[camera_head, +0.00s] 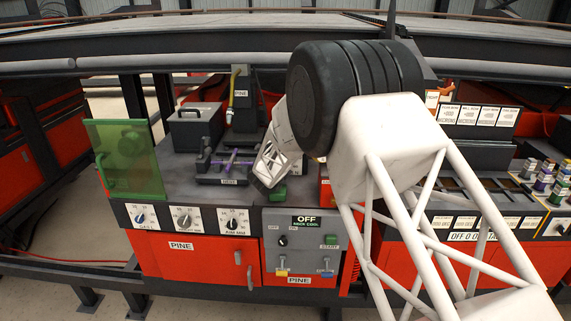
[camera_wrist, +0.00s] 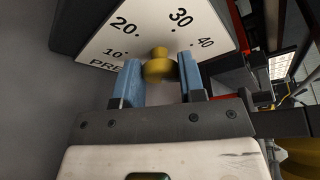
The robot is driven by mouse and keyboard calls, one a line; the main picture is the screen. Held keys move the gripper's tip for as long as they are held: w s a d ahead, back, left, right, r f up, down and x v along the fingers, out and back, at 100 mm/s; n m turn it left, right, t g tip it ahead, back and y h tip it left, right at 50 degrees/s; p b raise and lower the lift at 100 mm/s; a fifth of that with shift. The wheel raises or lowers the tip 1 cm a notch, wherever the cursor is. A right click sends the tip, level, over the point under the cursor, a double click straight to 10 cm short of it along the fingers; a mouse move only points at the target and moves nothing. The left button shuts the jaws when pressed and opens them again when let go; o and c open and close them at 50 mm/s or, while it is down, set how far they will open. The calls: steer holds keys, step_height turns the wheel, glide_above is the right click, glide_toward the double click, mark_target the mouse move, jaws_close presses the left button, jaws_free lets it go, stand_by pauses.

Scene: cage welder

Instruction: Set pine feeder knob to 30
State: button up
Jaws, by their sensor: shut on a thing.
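In the wrist view a brass-coloured knob (camera_wrist: 160,70) stands in front of a white dial plate (camera_wrist: 104,48) marked 10, 20, 30 and 40, with a label starting "PRE" partly covered. A small raised part of the knob points up between 20 and 30. My gripper (camera_wrist: 159,66) has its two blue fingers on either side of the knob and is shut on it. In the head view my white wrist hangs over the PINE bench, and the fingers and this knob cannot be made out. The dial's full label is hidden.
The PINE bench front has three dials (camera_head: 183,218) and a grey control box (camera_head: 298,246) reading OFF. A green transparent panel (camera_head: 126,158) stands at left. A dark box (camera_head: 195,128) and purple-handled clamp (camera_head: 231,161) sit on the bench.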

steer(key=o, duration=0.9)
steer(key=shift+o, duration=0.2)
steer(key=shift+s, duration=0.1)
steer(key=shift+v, duration=3.8)
